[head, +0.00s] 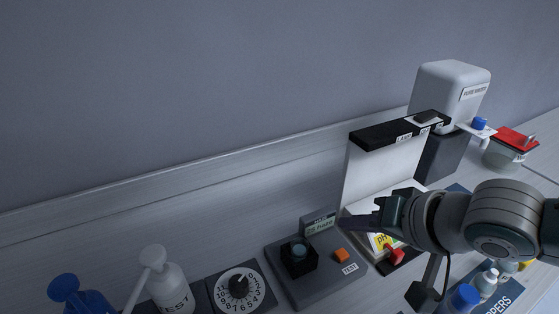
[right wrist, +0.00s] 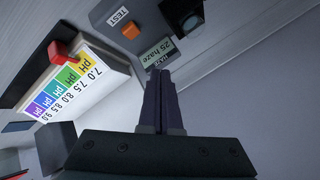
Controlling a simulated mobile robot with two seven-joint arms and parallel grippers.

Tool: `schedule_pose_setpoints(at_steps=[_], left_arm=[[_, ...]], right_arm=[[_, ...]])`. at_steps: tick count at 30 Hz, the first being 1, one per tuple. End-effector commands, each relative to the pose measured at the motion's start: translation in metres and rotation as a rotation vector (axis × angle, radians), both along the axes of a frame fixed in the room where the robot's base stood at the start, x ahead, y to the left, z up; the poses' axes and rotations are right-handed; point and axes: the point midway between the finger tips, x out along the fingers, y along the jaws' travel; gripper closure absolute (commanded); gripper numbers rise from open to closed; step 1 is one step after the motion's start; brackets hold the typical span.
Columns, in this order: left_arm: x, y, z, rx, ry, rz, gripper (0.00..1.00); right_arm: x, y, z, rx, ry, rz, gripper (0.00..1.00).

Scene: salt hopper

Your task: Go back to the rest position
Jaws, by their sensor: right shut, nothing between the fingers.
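My right gripper (head: 376,222) comes in from the right in the head view, in front of the white panel of the pH colour stand. In the right wrist view its two dark fingers (right wrist: 162,105) are together with nothing between them. Their tips show close to the small display reading "25 haze" (right wrist: 162,52), but I cannot tell the gap. The pH colour card (right wrist: 72,85) with a red slider (right wrist: 60,52) lies left of the fingers there. My left gripper is not in view.
The haze tester (head: 310,275) has an orange button (head: 341,254). Left of it are a dial timer (head: 239,289), a white TEST bottle (head: 172,290) and a blue-topped bottle (head: 80,298). A white dispenser (head: 447,88) and a red-lidded tub (head: 507,150) stand at the back right.

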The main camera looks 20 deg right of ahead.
Motion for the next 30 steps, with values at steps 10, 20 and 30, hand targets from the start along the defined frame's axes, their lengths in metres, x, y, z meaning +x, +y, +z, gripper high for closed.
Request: schedule_pose_setpoints(at_steps=[10, 20, 30], left_arm=[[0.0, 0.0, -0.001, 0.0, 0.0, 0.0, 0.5], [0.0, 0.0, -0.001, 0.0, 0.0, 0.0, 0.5], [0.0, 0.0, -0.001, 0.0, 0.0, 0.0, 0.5]], right_arm=[[0.0, 0.0, -0.001, 0.001, 0.0, -0.001, 1.0], [0.0, 0.0, -0.001, 0.0, 0.001, 0.001, 1.0], [-0.076, 0.075, 0.01, -0.223, 0.128, 0.3, 1.0]])
